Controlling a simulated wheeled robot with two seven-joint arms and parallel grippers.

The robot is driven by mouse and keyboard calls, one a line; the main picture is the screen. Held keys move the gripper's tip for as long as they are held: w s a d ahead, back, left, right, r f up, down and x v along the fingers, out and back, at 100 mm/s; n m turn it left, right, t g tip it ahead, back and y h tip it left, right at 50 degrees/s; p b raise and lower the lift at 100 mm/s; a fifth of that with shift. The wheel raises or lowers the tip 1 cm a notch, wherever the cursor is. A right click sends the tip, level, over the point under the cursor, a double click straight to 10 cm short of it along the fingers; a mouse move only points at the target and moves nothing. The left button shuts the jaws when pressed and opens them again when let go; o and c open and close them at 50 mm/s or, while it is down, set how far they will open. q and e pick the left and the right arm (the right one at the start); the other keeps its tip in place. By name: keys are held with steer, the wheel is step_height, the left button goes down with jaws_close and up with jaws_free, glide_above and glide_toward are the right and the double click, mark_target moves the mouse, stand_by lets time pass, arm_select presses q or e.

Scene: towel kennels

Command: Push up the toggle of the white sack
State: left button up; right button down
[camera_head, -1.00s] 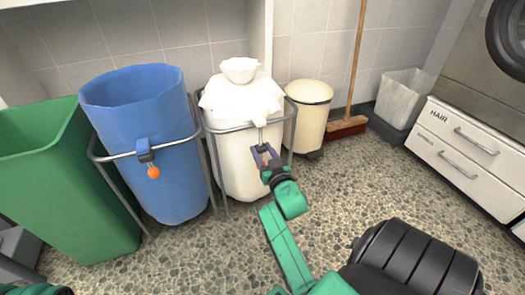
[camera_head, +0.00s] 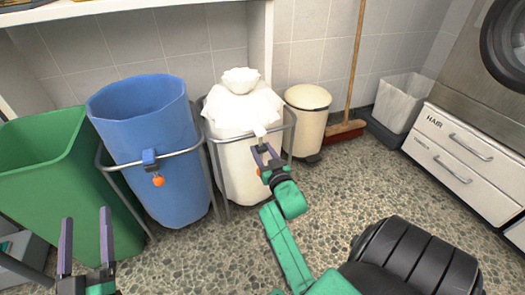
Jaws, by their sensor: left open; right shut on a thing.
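The white sack (camera_head: 243,177) hangs in a grey metal frame, its gathered top (camera_head: 240,82) tied into a tuft. A short white spout (camera_head: 259,130) sticks out at its front, over the rim. My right gripper (camera_head: 264,149) is just below this spout, shut on the sack's toggle, which the fingers mostly hide. My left gripper (camera_head: 86,212) is at the lower left, open and empty, fingers upward, in front of the green bin and well apart from the white sack.
A green bin (camera_head: 60,180) is at far left. A cream pedal bin (camera_head: 307,125) and a broom (camera_head: 345,129) stand right. The speckled floor is open in front.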

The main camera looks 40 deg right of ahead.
step_height(320, 180, up, 2)
steer(key=shift+p, duration=0.9)
arm_select(q)
steer(key=s+d+f+g+p, duration=0.1)
steer(key=s+f+g, duration=0.3)
steer(key=f, duration=0.7)
steer(key=s+f+n+g+y, duration=0.1)
steer(key=s+f+g, duration=0.4)
steer(key=s+f, duration=0.3)
step_height(320, 180, down, 4)
steer(key=shift+s+d+f+y+p, duration=0.1)
steer(key=shift+s+d+y+p, duration=0.2)
steer(key=shift+s+d+p, duration=0.1)
arm_select(e)
steer(key=shift+r, duration=0.75)
steer(key=shift+c, duration=1.6)
jaws_free()
steer(key=shift+f, duration=0.1)
